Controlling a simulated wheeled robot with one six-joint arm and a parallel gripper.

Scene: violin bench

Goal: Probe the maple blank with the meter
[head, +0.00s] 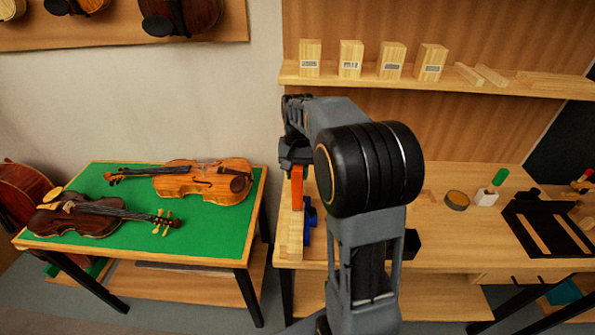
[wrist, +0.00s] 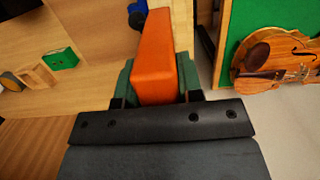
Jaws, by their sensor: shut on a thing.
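My gripper (head: 296,163) is shut on the orange meter (head: 297,190) above the left end of the workbench. In the wrist view the meter (wrist: 154,55) is an orange block between the green finger pads (wrist: 155,88). A pale wooden blank (head: 295,236), apparently the maple blank, lies at the bench's left edge just below the meter in the head view. I cannot tell whether the meter touches it. A blue thing (head: 309,222) is right beside the blank; it also shows past the meter in the wrist view (wrist: 137,17).
My arm hides the bench's middle. A round tin (head: 457,201), a green-topped white container (head: 487,196) and a black rack (head: 545,230) stand on the right. A shelf (head: 455,84) holds several wood blocks. A green-topped table (head: 130,182) with two violins is left, across a gap.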

